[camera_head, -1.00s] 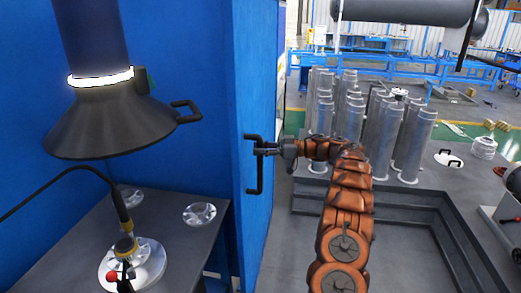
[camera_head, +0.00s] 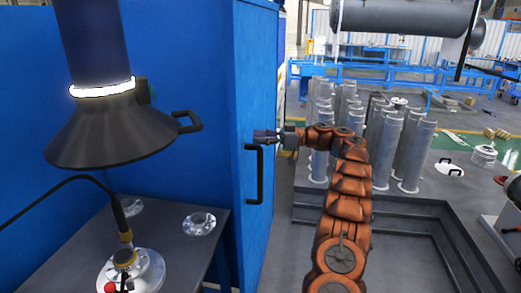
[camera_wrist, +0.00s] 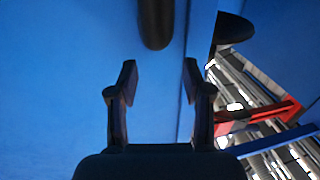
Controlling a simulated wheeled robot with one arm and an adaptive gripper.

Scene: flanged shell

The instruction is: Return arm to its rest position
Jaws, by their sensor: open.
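My gripper (camera_head: 266,136) is at the end of my orange arm, beside the blue cabinet's side panel, just above the upper end of a black vertical handle (camera_head: 260,175). In the wrist view my gripper (camera_wrist: 158,85) has its two dark fingers wide apart with nothing between them. A dark rounded piece (camera_wrist: 155,25) lies beyond the fingertips against the blue surface. Whether a fingertip touches the handle or the panel cannot be told.
The blue cabinet (camera_head: 190,90) stands close on the left, with a dark extraction hood (camera_head: 110,130) over a grey bench (camera_head: 180,255). Several metal cylinders (camera_head: 410,150) stand on a stepped grey platform behind my arm.

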